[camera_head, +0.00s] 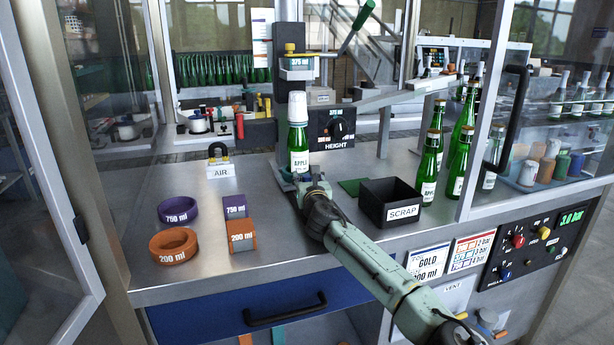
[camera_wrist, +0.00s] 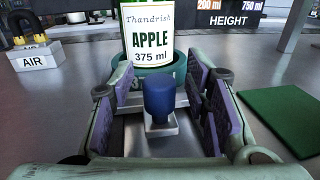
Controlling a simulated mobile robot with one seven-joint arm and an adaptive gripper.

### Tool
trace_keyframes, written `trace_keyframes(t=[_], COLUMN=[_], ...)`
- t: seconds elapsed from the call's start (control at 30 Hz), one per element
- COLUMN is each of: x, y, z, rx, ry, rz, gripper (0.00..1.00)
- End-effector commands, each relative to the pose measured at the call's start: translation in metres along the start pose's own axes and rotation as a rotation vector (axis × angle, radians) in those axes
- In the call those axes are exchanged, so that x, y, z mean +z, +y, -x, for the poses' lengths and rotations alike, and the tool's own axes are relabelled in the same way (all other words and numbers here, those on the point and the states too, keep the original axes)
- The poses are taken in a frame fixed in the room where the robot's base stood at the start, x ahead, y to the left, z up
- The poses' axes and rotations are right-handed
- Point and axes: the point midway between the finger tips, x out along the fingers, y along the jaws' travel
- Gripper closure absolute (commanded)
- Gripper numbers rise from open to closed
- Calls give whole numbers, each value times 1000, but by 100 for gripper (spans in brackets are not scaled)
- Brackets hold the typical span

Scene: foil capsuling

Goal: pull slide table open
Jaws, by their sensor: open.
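A green bottle labelled APPLE 375 ml (camera_head: 299,140) with a white cap stands upright under the capsuling head, seated in a dark green ring (camera_wrist: 180,68) on the slide table. The slide table's blue knob (camera_wrist: 159,100) sits on a small metal block in front of the bottle in the wrist view. My gripper (camera_wrist: 165,108) is open, with a purple-padded finger on each side of the knob and a gap visible on both sides. In the head view my gripper (camera_head: 312,184) is just in front of the bottle and hides the knob.
A black SCRAP bin (camera_head: 388,213) and a green pad (camera_wrist: 284,117) lie to the right. The counter before the bottle is mostly clear.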

Motion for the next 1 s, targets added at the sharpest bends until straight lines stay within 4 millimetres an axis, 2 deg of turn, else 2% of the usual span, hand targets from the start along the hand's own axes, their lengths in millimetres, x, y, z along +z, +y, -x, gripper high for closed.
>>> trace_keyframes(t=[0.23,0.83,1.0], x=[0,0,0], y=[0,0,0], z=[0,0,0], rx=[0,0,0], ry=[0,0,0], rz=[0,0,-1], gripper=[58,98,100])
